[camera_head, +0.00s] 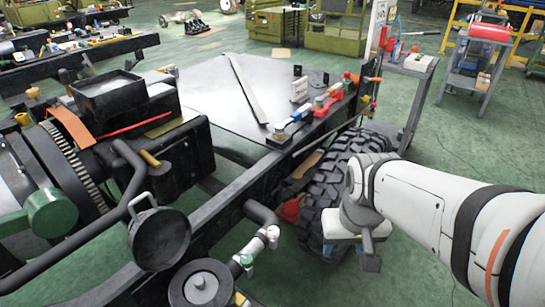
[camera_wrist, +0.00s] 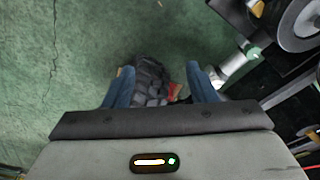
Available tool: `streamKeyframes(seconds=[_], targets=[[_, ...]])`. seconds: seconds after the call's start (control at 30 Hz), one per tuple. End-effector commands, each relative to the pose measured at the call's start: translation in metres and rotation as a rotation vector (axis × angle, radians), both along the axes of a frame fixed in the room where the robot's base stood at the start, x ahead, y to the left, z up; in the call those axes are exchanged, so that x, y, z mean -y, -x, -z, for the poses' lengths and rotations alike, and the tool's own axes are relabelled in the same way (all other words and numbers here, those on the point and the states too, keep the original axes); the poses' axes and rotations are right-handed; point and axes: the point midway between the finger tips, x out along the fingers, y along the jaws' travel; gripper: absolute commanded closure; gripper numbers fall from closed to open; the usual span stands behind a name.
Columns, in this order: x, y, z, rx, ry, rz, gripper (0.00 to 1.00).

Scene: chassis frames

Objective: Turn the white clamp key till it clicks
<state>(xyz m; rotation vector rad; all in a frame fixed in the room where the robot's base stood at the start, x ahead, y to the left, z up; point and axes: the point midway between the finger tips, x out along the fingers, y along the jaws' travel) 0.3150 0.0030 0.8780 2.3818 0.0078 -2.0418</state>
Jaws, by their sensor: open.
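A dark pipe beside the frame rail carries white fittings (camera_head: 268,236), one with a small green part; these are the likeliest white clamp key, but its exact shape is too small to tell. In the wrist view the white fitting (camera_wrist: 232,72) lies just right of my right finger, apart from it in the picture. My gripper (camera_wrist: 160,85) is open and empty, with its two blue fingers spread. In the head view my gripper (camera_head: 368,258) hangs over the floor in front of the tyre, to the right of the fittings.
A large black tyre (camera_head: 338,180) stands by the frame rail (camera_head: 235,195). Red and blue parts (camera_head: 325,104) sit along the chassis top. A round black filter (camera_head: 202,287) is left of the fittings. Green floor (camera_head: 330,285) is free at the front right.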

Motion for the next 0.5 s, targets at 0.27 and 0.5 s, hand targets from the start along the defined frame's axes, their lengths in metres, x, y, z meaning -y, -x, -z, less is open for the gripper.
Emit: streamKeyframes(seconds=[0.27, 0.5], targets=[[-0.041, -0.075, 0.006, -0.064, -0.001, -0.077, 0.48], [-0.096, -0.143, 0.042, -0.121, 0.007, -0.143, 0.48]])
